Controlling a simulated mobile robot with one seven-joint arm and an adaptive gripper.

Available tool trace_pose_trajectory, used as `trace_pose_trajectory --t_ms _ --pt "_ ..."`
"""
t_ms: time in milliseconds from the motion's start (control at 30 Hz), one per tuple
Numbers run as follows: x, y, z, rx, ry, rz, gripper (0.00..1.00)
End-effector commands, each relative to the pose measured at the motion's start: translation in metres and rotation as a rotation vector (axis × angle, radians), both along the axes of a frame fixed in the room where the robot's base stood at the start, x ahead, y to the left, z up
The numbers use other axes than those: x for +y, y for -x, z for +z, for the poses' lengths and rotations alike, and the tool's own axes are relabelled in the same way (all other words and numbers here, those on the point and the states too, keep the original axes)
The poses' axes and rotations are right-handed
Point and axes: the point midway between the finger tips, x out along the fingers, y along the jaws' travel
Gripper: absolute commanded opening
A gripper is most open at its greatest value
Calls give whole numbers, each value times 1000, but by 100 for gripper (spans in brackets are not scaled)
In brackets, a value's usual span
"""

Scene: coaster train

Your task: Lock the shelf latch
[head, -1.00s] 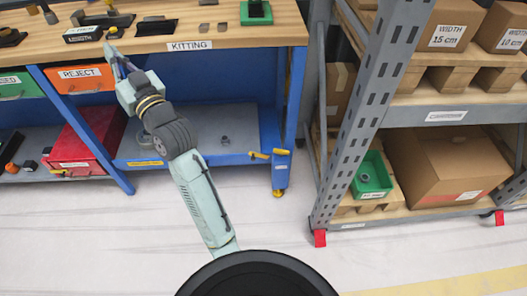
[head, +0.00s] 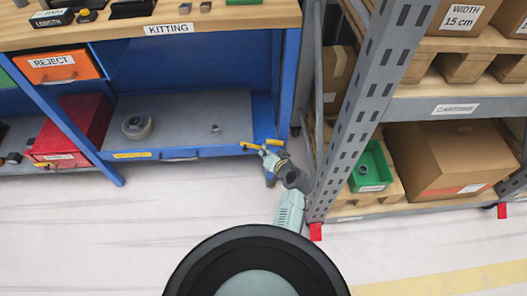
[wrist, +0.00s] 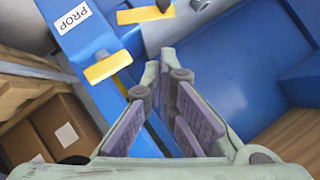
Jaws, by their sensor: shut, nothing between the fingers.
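The shelf latch shows as a yellow lever (head: 250,146) at the right end of the front edge of the bench's grey lower shelf (head: 185,122). A second yellow piece (head: 276,142) is beside it at the blue leg. The wrist view shows two yellow bars, one nearer (wrist: 107,68) and one at the top edge (wrist: 145,14); I cannot tell surely which is which. My gripper (wrist: 158,68) is shut and empty, just beside the nearer bar. In the head view my gripper (head: 268,152) is close to both yellow pieces; whether it touches either is unclear.
The blue leg carries a PROP label (wrist: 72,15). A grey rack upright (head: 360,110) stands close right of my arm, with a green bin (head: 371,167) and cardboard box (head: 445,160) beyond. A red box (head: 70,130) is at left. Open floor lies in front.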

Motion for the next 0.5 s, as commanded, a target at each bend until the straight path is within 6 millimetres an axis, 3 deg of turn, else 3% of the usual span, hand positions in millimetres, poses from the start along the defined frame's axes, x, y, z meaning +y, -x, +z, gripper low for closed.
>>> trace_pose_trajectory --t_ms 33,333,500 --pt "4 -10 -10 -2 0 2 0" --pt "26 -62 -41 -2 1 3 0" --pt "40 -65 -61 -1 2 3 0"
